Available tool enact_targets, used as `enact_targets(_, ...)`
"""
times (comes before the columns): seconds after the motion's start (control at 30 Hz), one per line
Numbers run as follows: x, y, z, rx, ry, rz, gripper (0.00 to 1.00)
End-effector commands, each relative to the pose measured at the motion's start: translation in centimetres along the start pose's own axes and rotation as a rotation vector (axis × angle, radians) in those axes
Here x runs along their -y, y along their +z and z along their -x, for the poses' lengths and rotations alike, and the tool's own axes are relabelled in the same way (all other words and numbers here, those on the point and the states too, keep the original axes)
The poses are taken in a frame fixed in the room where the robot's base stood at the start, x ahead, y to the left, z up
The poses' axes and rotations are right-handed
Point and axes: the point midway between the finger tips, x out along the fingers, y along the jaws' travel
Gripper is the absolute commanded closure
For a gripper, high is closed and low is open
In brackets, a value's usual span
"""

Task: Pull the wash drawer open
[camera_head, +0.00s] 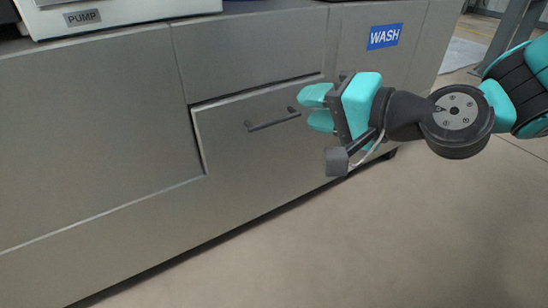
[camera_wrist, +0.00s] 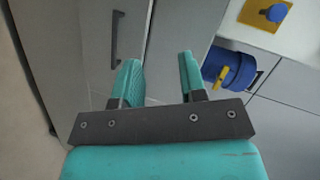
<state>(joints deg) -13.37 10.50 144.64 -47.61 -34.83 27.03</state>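The wash drawer (camera_head: 235,150) is a grey front in the lower cabinet, with a dark gap along its top and left edges. How far it stands out, if at all, is hard to tell. Its dark bar handle (camera_head: 272,120) also shows upper left in the wrist view (camera_wrist: 115,40). A blue WASH label (camera_head: 384,36) is on the cabinet to the upper right. My gripper (camera_head: 308,109) is just right of the handle in the head view and hides the drawer's right part. In the wrist view its teal fingers (camera_wrist: 158,76) are apart and empty, with the handle outside them.
A PUMP-labelled white unit (camera_head: 82,17) sits on the cabinet top at left. The wrist view shows a blue cylinder with a yellow part (camera_wrist: 236,70) and a yellow plate with a blue knob (camera_wrist: 265,13). The floor (camera_head: 400,240) before the cabinet is clear.

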Motion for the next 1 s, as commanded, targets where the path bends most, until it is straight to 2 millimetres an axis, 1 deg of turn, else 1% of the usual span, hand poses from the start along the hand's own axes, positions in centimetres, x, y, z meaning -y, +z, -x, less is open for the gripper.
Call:
enact_targets(0.03, -4.3, 0.7, -1.6, -0.041, -0.023, -0.049, 0.62)
enact_targets(0.1, -6.9, 0.5, -2.7, -0.104, -0.061, -0.115, 0.62)
enact_targets(0.2, -10.3, 0.2, -3.9, -0.188, -0.11, -0.203, 0.62)
enact_targets(0.3, -12.9, -0.2, -4.7, -0.259, -0.152, -0.275, 0.62)
enact_targets(0.4, -14.7, -0.6, -5.1, -0.311, -0.181, -0.327, 0.62)
enact_targets(0.53, -15.7, -0.9, -5.3, -0.349, -0.203, -0.363, 0.62)
enact_targets(0.67, -15.4, -1.5, -5.9, -0.358, -0.209, -0.372, 0.62)
enact_targets(0.77, -14.8, -2.1, -7.1, -0.356, -0.207, -0.371, 0.62)
enact_targets(0.87, -14.3, -2.9, -8.9, -0.355, -0.207, -0.37, 0.62)
enact_targets(1.0, -13.8, -4.0, -11.8, -0.353, -0.208, -0.366, 0.62)
